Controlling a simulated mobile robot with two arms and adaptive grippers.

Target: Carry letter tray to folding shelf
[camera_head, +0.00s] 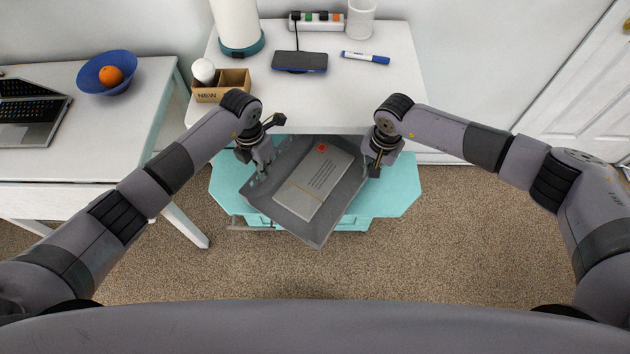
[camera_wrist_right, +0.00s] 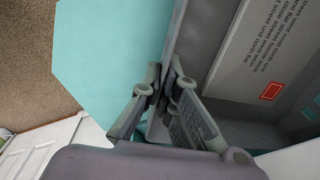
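The grey letter tray (camera_head: 319,231) is in the middle of the head view, turned askew, above a turquoise surface with angled corners (camera_head: 398,188) that may be the folding shelf. A light grey printed booklet or box (camera_head: 312,183) with a red mark lies in the tray. My left gripper (camera_head: 262,166) is at the tray's left edge, its fingers close around the wall. My right gripper (camera_head: 375,170) is at the right edge. In the right wrist view its fingers (camera_wrist_right: 163,95) pinch the tray wall (camera_wrist_right: 176,35). Whether the tray touches the turquoise surface is unclear.
A white table (camera_head: 400,85) stands just behind, its front edge near the tray. It carries a wooden box (camera_head: 222,88), a black device (camera_head: 299,62) and a blue marker (camera_head: 365,57). A desk with a laptop (camera_head: 30,115) is at left. Carpet in front is clear.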

